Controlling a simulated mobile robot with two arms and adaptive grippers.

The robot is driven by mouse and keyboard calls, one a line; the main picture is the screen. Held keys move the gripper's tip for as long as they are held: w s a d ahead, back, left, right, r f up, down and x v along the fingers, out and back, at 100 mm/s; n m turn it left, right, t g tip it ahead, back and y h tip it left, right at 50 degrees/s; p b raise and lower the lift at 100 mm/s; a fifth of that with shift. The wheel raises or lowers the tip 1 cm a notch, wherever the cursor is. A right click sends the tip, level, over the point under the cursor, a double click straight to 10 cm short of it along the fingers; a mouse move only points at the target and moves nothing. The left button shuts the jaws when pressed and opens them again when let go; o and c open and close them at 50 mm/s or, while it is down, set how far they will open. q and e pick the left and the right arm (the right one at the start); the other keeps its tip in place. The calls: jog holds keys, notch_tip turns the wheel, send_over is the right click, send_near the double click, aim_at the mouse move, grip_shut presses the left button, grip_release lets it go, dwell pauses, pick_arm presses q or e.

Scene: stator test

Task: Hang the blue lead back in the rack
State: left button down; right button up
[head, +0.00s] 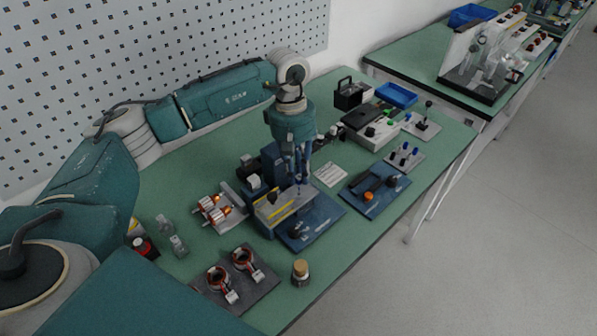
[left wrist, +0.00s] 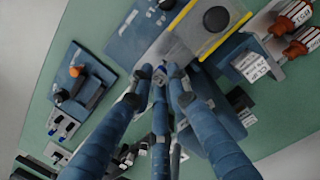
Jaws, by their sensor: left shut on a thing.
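My left gripper (head: 299,186) points down over the grey block with a yellow strip (head: 272,212) on the blue base plate (head: 325,213). In the left wrist view its fingers (left wrist: 160,78) close together on a small, mostly hidden thing that looks bluish. I take it for the blue lead; its full length does not show. A small light stand with blue and dark upright pieces (head: 404,156) is at the right side of the bench, apart from the gripper. I cannot tell for sure whether this is the rack. My right gripper is not in view.
A blue tray with a dark tool and orange knob (head: 372,192) lies right of the gripper. Two copper-wound parts (head: 218,212) stand left. The front right bench strip is clear.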

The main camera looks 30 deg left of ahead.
aim_at(298, 175)
pick_arm(q)
jog(key=shift+f, duration=0.1)
dwell(0.3)
jog(key=shift+f+b, duration=0.9)
jog(key=shift+f, duration=0.1)
jog(key=shift+f+b, duration=0.9)
jog(key=shift+f, duration=0.1)
jog(key=c, duration=1.6)
grip_release()
jog(key=shift+r, duration=0.1)
